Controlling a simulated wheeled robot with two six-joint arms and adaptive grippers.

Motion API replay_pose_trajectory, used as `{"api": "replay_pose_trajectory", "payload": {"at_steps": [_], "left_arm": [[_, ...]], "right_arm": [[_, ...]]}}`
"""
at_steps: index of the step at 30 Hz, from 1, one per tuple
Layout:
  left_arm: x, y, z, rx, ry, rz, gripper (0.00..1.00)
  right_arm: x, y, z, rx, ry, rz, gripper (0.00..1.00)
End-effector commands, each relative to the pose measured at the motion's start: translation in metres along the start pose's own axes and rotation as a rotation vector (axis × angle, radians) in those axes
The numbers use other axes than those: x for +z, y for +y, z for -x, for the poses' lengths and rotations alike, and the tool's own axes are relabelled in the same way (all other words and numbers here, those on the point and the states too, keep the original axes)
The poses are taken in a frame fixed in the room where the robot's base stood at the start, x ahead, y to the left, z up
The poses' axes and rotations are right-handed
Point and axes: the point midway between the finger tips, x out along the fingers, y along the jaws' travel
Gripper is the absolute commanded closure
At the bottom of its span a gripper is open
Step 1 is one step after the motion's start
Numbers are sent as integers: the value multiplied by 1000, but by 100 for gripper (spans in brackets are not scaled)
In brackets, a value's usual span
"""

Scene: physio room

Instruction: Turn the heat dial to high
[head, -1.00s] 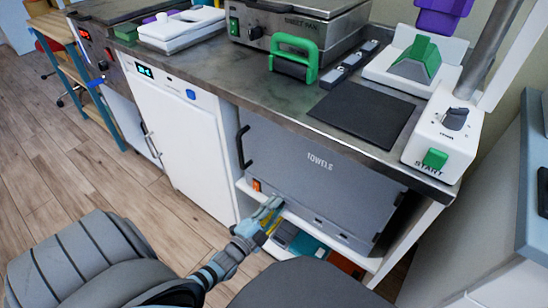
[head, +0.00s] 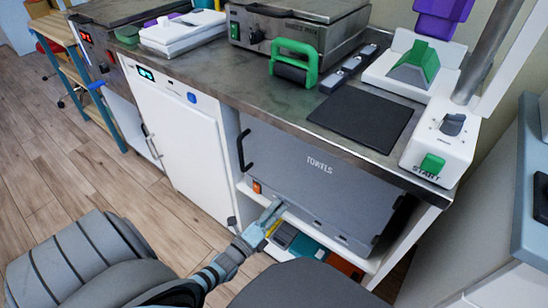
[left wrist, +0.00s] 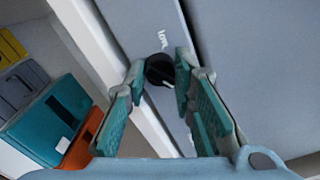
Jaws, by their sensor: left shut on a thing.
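The heat dial (left wrist: 160,70) is a round black knob in the left wrist view, on the grey towel unit (left wrist: 225,45). Pale lettering that seems to read "LOW" is printed beside it. My left gripper (left wrist: 159,66) has its teal-padded fingers on either side of the dial and is shut on it. In the head view the left gripper (head: 274,210) is at the lower front edge of the grey unit marked TOWELS (head: 315,185), and the dial is hidden behind it. My right gripper is not in view.
An orange switch (head: 257,187) is just left of the gripper. Below is an open shelf with coloured boxes, one teal (left wrist: 52,120). A white cabinet (head: 178,130) stands to the left. The worktop above holds a green-handled item (head: 293,62) and a white START box (head: 440,145).

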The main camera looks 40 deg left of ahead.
Motion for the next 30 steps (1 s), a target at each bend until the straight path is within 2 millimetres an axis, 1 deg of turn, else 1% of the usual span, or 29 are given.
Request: {"api": "replay_pose_trajectory", "payload": {"at_steps": [4, 10, 24, 25, 28, 30], "left_arm": [[0, -1, 0, -2, 0, -70, 100], [0, 0, 0, -1, 0, -123, 100], [0, 0, 0, -1, 1, -138, 100], [-1, 0, 0, 0, 1, -138, 74], [0, 0, 0, 0, 1, -137, 57], [0, 0, 0, 0, 0, -137, 56]], "right_arm": [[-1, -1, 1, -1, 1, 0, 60], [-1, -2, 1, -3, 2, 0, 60], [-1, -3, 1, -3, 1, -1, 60], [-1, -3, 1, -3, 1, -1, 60], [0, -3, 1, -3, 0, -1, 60], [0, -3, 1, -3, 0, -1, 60]]}}
